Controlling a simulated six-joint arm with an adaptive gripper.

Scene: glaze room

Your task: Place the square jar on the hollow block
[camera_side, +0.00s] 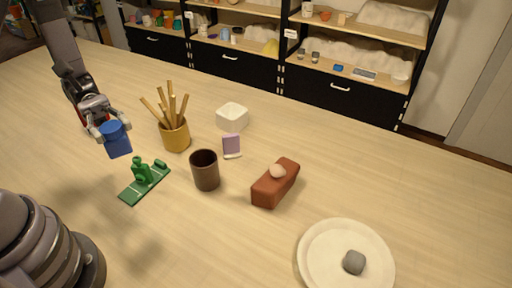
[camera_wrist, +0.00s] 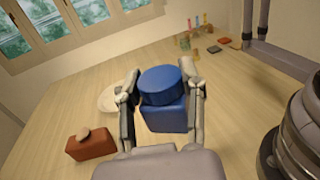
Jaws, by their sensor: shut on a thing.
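The square jar (camera_side: 117,142) is blue, with a squarish body and a round blue top. My gripper (camera_side: 107,128) is shut on it and holds it above the table at the left. In the wrist view the jar (camera_wrist: 166,115) sits between the two fingers of my gripper (camera_wrist: 163,85). A reddish-brown block (camera_side: 272,188) lies on the table right of centre, with a small pinkish rounded thing (camera_side: 278,171) on top. It also shows in the wrist view (camera_wrist: 92,148), apart from the jar. I cannot see any hollow in this block.
Near the jar stand a yellow pot of sticks (camera_side: 175,138), a green stand (camera_side: 133,190) and a dark brown cup (camera_side: 205,172). A white block (camera_side: 232,121) and a small purple thing (camera_side: 231,142) are behind. A white plate (camera_side: 316,254) holds a grey stone (camera_side: 354,262).

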